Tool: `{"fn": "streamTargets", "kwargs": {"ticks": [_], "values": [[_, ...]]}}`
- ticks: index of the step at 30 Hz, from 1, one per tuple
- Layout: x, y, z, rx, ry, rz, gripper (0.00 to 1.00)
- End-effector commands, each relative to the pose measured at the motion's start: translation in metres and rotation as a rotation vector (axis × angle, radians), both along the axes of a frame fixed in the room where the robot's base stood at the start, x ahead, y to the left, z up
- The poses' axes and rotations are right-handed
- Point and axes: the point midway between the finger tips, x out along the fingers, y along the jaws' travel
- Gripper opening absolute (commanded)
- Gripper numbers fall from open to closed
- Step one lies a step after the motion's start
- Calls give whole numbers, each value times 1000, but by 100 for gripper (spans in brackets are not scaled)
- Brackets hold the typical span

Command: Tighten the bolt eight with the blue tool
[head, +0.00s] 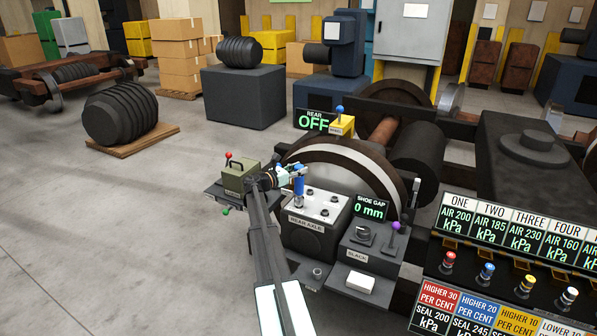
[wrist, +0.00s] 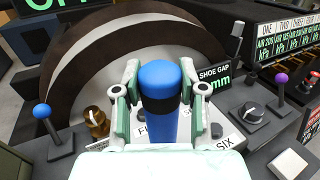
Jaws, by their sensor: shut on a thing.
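The blue tool (wrist: 159,80) stands upright between the two fingers of my gripper (wrist: 160,92), which is shut on it. In the head view the blue tool (head: 299,190) is held at my gripper (head: 288,175), over the light top plate of the REAR AXLE box (head: 318,208). Several bolts show on that plate. In the wrist view a label SIX (wrist: 227,143) and a partly covered label starting with F show beside the tool. No label for bolt eight is readable. The tool's lower end is hidden by my gripper, so contact with a bolt cannot be told.
The wheel (head: 345,165) rises close behind the box. A SHOE GAP display (head: 370,207) reads 0 mm above the SLACK box (head: 365,245) with its purple lever. A blue-knobbed lever (wrist: 42,112) and brass fitting (wrist: 96,121) stand left of the tool.

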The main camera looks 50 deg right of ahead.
Motion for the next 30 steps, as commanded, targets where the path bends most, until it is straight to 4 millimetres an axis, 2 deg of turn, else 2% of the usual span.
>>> {"fn": "streamTargets", "kwargs": {"ticks": [3, 30], "values": [[0, 0, 10, -2, 1, 0, 0], [0, 0, 56, -4, 1, 1, 0]]}}
